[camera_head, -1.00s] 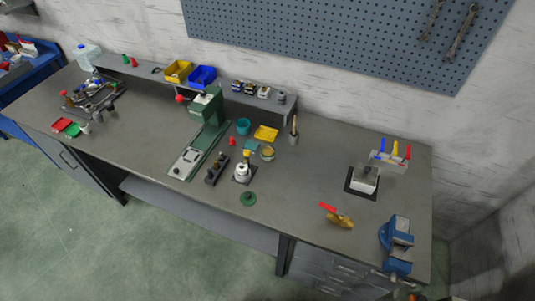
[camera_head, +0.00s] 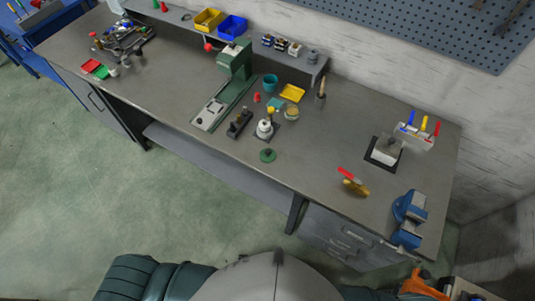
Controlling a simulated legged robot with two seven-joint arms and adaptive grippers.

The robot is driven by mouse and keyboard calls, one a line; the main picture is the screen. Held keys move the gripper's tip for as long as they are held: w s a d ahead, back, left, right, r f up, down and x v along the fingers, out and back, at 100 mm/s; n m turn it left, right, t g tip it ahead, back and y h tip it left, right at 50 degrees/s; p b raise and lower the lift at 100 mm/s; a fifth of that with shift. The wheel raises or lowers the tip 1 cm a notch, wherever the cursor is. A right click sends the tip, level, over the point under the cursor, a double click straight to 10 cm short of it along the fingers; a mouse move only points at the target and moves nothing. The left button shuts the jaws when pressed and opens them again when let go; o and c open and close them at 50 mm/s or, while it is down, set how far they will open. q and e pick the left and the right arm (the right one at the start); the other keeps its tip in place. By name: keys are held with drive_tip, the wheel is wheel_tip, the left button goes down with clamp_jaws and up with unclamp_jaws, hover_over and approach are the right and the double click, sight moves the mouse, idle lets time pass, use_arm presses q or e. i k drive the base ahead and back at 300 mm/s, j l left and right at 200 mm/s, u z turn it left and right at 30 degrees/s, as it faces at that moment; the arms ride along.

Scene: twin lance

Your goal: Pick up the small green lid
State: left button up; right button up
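The small green lid (camera_head: 267,155) lies flat on the grey workbench (camera_head: 330,155), close to its front edge, with a small knob on top. It is just in front of a white bottle-like item (camera_head: 264,129) that has a yellow top. Neither of my grippers can be seen in the head view. Rounded grey and dark green parts at the bottom edge are probably my own body, well apart from the lid.
Behind the lid are a dark block (camera_head: 239,122), a green press (camera_head: 236,62), a teal cup (camera_head: 270,81) and a yellow tray (camera_head: 293,93). A red-handled brass valve (camera_head: 354,187) and a blue vise (camera_head: 409,214) are to the right. Bench around the lid's right is clear.

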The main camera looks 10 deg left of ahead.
sight(268, 155)
drive_tip(key=z, duration=1.05)
drive_tip(key=k+j+z, duration=0.25)
drive_tip(key=j, duration=0.2)
drive_tip(key=k+j+z, duration=0.1)
drive_tip(key=j+z, duration=0.15)
drive_tip(key=j, duration=0.15)
drive_tip(key=k+j+z, duration=0.25)
drive_tip(key=j, duration=0.1)
